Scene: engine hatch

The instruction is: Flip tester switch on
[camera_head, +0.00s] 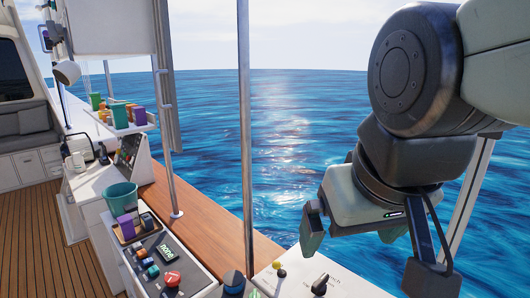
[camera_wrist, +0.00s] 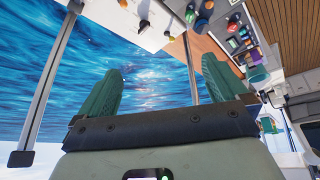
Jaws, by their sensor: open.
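A dark panel (camera_head: 150,262) at the lower left of the head view carries a small green-lit display (camera_head: 166,254), a red round button (camera_head: 172,278) and several small coloured knobs. A white panel (camera_head: 345,288) at the bottom edge has a black knob or switch (camera_head: 320,284) and a yellow-topped one (camera_head: 280,268). I cannot tell which of these is the tester switch. My gripper (camera_head: 352,236) is open and empty, above and right of the white panel. In the wrist view my gripper's green fingers (camera_wrist: 160,78) are spread apart, with water between them; the panels lie beyond, at the top.
A teal bucket (camera_head: 120,196) and a purple block (camera_head: 126,226) stand behind the dark panel. Thin metal posts (camera_head: 246,130) rise along the wooden ledge (camera_head: 205,222). Wooden deck (camera_head: 35,230) lies at left, open sea behind.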

